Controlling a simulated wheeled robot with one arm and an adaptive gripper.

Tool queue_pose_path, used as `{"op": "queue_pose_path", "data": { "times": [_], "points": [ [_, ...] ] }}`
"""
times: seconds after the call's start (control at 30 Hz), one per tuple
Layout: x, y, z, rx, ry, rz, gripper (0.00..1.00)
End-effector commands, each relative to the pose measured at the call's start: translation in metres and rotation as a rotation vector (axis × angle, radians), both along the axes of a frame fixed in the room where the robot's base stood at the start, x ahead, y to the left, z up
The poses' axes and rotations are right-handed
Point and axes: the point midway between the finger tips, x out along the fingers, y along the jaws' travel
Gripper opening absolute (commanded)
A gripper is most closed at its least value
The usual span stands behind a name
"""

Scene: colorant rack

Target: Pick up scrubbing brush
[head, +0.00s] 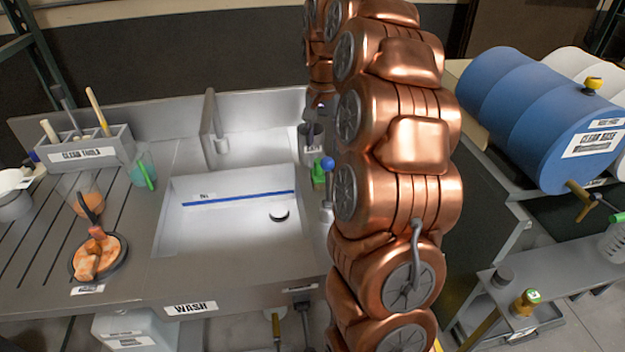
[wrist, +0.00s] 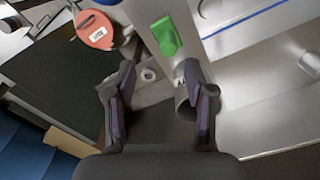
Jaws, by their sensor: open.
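My gripper (wrist: 158,74) is open in the wrist view, with its two dark fingers spread and nothing held between them. A green object (wrist: 165,35) lies just beyond the fingertips, beside the sink edge; it may be the scrubbing brush, but I cannot be sure. It seems to be the small green thing (head: 318,172) at the sink's right side in the head view. A grey cup-like cylinder (wrist: 184,104) is close to the right finger, and a small pale round part (wrist: 148,74) shows between the fingertips. My arm hides the gripper in the head view.
The sink basin (head: 235,235) holds a blue strip (head: 238,198) and a dark drain. A tool holder (head: 82,150) stands at the left. A blue drum (head: 540,115) is at the right. A red round labelled item (wrist: 95,30) is near the left finger.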

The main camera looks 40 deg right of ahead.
Motion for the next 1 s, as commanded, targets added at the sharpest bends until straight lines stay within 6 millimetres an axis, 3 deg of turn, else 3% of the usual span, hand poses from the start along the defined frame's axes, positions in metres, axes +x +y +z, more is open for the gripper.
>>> {"op": "queue_pose_path", "data": {
  "times": [0.63, 1.0],
  "points": [
    [0.005, 0.006, -0.039, 0.001, 0.003, 0.011, 0.54],
    [0.008, 0.006, -0.082, 0.002, 0.006, 0.009, 0.54]
  ]
}}
